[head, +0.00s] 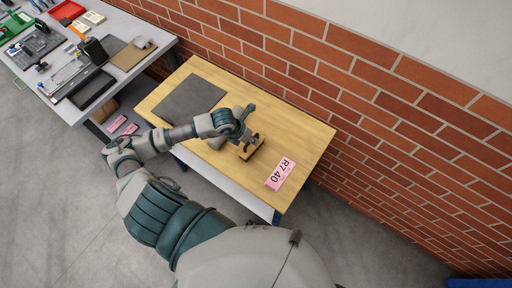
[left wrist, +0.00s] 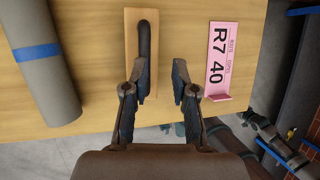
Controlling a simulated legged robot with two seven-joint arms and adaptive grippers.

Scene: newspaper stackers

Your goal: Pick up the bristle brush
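The bristle brush, a flat wooden block with a dark arched handle, lies on the wooden table. It shows in the left wrist view (left wrist: 133,28), upper middle, and partly behind my gripper in the head view (head: 257,152). My left gripper (head: 249,137) is over the table at the brush. In the left wrist view my left gripper (left wrist: 161,85) is open, with nothing seen held between its fingers. Its left finger overlaps the near end of the brush handle, and its right finger is to the right of the block. I cannot tell whether they touch. My right gripper is not in view.
A pink "R7 40" card (left wrist: 221,60) stands right of the brush. A grey roll with a blue band (left wrist: 42,84) lies to its left. A dark flat sheet (head: 190,100) covers the table's far left. A brick wall (head: 330,80) borders the table.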

